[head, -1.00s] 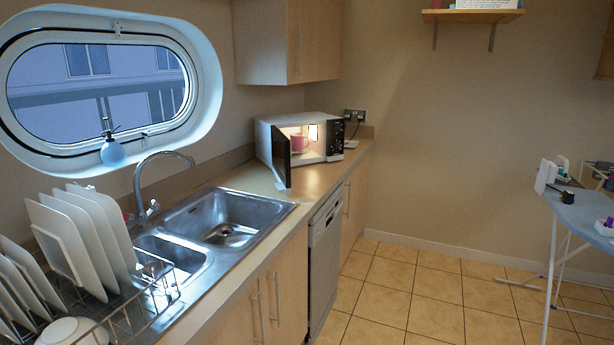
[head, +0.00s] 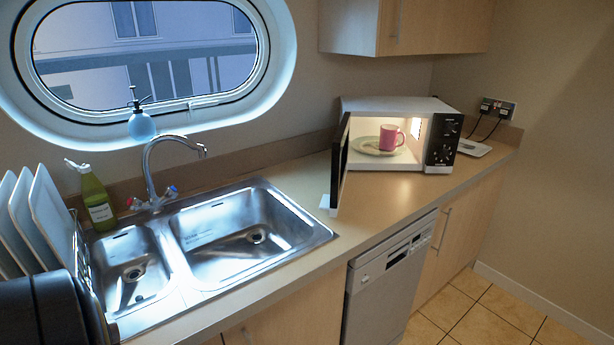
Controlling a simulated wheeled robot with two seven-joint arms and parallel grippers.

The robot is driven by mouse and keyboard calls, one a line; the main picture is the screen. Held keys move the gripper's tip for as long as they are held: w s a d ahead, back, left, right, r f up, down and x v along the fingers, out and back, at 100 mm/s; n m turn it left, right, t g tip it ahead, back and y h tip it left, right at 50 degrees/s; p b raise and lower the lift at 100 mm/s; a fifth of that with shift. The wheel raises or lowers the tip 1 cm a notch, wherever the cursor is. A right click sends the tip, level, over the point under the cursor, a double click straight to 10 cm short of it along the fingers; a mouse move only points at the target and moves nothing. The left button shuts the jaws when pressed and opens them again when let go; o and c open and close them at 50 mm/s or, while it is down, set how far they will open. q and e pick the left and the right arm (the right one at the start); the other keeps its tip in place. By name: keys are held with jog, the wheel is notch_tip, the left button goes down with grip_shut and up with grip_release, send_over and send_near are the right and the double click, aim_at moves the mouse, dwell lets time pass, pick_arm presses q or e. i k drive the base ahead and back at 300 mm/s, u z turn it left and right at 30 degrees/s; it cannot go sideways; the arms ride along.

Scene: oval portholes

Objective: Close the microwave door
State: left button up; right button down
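A white microwave (head: 398,104) stands on the counter right of the sink, with a black control panel (head: 443,143) on its right. Its dark door (head: 340,165) is open, hinged at the left and swung out toward the front. A pink mug (head: 391,137) on a pale green plate (head: 365,147) is inside the lit cavity. A dark part of mine shows at the lower left edge, far from the door. Neither gripper's fingers are in view.
A steel double sink (head: 200,245) fills the middle of the counter (head: 385,207). White plates (head: 48,215) in a rack and a green bottle (head: 96,200) stand at left. A dishwasher (head: 388,285) is below. Tiled floor (head: 475,305) is clear at right.

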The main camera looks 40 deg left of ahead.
aim_at(331, 202)
jog(key=u, duration=1.05)
jog(key=i, duration=1)
jog(key=u, duration=0.95)
